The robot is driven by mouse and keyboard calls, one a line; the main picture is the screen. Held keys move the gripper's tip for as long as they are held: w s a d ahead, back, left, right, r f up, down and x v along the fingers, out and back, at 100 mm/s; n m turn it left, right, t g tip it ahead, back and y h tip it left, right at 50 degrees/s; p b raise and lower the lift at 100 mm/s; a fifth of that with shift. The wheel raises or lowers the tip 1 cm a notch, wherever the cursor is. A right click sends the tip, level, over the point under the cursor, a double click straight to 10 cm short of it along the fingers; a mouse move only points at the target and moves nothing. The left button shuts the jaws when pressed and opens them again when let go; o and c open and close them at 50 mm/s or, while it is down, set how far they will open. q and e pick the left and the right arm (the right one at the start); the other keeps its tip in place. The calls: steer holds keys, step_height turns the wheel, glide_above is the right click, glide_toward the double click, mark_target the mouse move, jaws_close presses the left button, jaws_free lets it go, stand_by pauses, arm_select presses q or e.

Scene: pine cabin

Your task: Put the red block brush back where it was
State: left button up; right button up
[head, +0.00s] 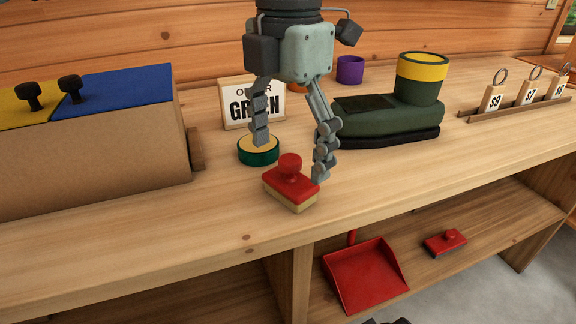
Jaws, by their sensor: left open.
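A red block brush (290,183) with a knob handle and a tan bristle base stands on the wooden bench top, near its front edge. My left gripper (291,158) points down over the bench with its two fingers spread wide. Its fingers are just behind and beside the brush, the right one close to the brush's right end; I cannot tell whether it touches. A second, smaller red brush (445,242) lies on the lower shelf, right of a red dustpan (366,276).
A green round tin (258,158) sits by the left fingertip. Behind are a partly hidden sign (240,114), a purple cup (350,70) and a dark green boot-like object (385,118). A box with blue and yellow top (90,150) is left; a tag rack (515,108) is right.

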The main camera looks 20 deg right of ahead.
mark_target(288, 159)
arm_select(q)
step_height(288, 159, up, 9)
steer(key=shift+f, duration=0.2)
stand_by(0.4)
